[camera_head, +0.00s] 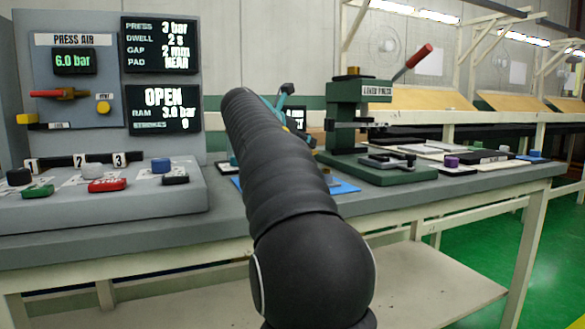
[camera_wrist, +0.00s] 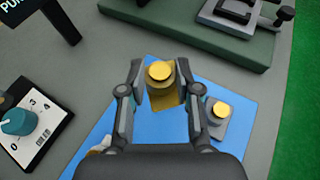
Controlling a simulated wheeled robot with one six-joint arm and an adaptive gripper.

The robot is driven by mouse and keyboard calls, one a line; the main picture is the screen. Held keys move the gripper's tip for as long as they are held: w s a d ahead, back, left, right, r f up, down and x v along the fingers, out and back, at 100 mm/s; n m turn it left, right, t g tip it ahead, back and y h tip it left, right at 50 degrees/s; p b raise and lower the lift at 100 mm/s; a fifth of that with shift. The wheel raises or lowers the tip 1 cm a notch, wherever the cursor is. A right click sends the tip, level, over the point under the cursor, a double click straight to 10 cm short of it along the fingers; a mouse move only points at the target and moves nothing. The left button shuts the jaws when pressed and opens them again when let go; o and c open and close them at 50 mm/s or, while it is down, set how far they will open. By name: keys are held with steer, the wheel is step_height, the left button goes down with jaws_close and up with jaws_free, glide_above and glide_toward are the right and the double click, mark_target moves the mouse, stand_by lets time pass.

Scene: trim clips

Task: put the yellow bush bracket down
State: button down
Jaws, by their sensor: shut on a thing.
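In the wrist view, my gripper (camera_wrist: 160,80) has its two dark fingers on either side of the yellow bush bracket (camera_wrist: 162,98). The bracket has a round, brighter yellow bush on top and is gripped by its sides. It is over the blue mat (camera_wrist: 108,134); I cannot tell whether it touches the mat. In the head view my arm hides the gripper and the bracket, and only part of the blue mat (camera_head: 345,187) shows.
A grey block with a round yellow top (camera_wrist: 220,112) stands close right of the bracket. A dial box with a teal knob (camera_wrist: 18,122) is at the left. The green lever press (camera_head: 360,120) stands behind.

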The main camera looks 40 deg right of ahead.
steer(key=w+f, duration=0.2)
steer(key=w, duration=0.1)
steer(key=shift+w+a+f, duration=0.1)
steer(key=shift+w+a, duration=0.05)
steer(key=shift+a, duration=0.2)
steer(key=shift+f+b, duration=1.05)
steer(key=shift+f, duration=0.8)
steer(key=shift+f, duration=0.1)
steer(key=c, duration=0.8)
jaws_free()
steer(key=shift+a, duration=0.1)
steer(key=p+v, duration=0.1)
steer(key=v, duration=1.1)
